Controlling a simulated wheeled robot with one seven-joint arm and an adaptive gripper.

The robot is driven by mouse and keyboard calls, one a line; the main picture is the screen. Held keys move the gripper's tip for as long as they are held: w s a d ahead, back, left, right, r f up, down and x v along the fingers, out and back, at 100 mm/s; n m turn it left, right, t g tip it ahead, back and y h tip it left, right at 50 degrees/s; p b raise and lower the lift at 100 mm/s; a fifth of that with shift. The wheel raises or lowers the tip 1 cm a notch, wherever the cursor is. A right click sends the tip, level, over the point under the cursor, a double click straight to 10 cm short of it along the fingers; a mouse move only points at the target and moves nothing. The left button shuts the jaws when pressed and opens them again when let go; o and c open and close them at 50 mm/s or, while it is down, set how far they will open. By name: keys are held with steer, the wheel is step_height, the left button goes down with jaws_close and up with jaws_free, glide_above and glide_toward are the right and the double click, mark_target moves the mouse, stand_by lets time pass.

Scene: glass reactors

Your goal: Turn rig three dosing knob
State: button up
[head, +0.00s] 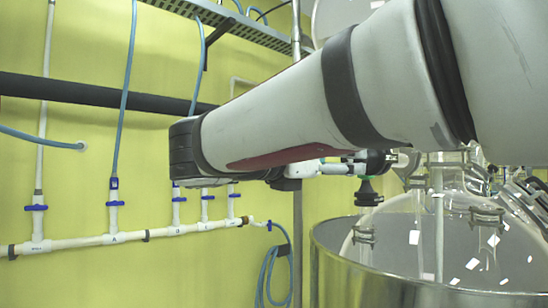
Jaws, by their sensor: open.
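My arm crosses the picture from the upper right, bends at the left and comes back behind itself. My gripper (380,162) is a small dark shape at the end of the white wrist, partly hidden by my arm, and it is open. A black knob-like part (368,196) with a green piece above it hangs just below the gripper, beside the reactor top. I cannot tell whether they touch. The glass reactor (425,225) stands in a shiny metal vessel (350,270) at the lower right. No rig number is readable.
A white pipe (75,243) with several blue-handled valves runs along the yellow wall. A blue hose (270,275) hangs beside a grey post (297,240). A dark pipe (90,92) and a cable tray (225,20) run above. More glassware (520,195) stands at the right.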

steer(key=p+x, duration=0.1)
steer(key=x, duration=0.5)
steer(key=shift+w+d, duration=0.1)
steer(key=c, duration=1.2)
